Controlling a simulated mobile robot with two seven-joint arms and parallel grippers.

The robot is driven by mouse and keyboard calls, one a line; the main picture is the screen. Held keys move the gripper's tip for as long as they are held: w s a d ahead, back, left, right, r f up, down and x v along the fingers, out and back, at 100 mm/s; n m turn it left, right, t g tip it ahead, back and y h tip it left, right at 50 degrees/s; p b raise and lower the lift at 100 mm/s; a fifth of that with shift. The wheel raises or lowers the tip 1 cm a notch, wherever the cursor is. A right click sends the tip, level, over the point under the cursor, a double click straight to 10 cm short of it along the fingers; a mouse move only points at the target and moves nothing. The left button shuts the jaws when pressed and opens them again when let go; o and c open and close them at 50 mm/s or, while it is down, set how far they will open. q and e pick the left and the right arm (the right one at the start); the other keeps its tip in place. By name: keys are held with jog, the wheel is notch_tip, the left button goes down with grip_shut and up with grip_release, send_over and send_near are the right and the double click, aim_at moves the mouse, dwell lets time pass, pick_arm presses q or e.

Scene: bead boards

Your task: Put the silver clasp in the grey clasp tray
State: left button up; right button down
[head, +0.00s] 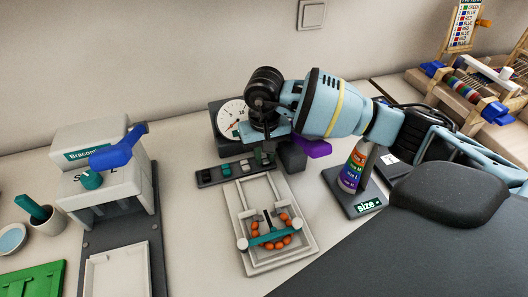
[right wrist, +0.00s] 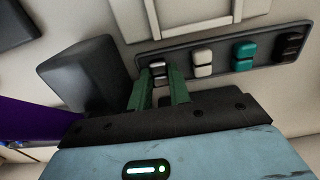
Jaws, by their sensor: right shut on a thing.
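The small silver clasp (right wrist: 157,68) shows in the right wrist view between the green fingertips of my right gripper (right wrist: 158,80), which is shut on it. The dark grey clasp tray (right wrist: 222,70) is a long strip under it. The clasp is at the tray's near end, in line with a white, a teal and a black clasp; I cannot tell whether it touches the tray floor. In the head view the tray (head: 215,178) lies behind the bead board, and my right gripper (head: 262,155) points down at its right end, hiding the silver clasp. My left gripper is not in view.
A dark grey block (head: 292,157) and a purple thing (head: 316,148) stand close right of the gripper. A round dial (head: 231,117) is behind. The bead board (head: 250,262) with orange beads is in front.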

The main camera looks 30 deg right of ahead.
aim_at(264, 158)
jog(key=c, duration=1.3)
grip_release()
jog(key=shift+d, duration=0.15)
jog(key=shift+r, duration=0.15)
notch_tip(264, 158, up, 13)
jog(key=shift+p, duration=0.35)
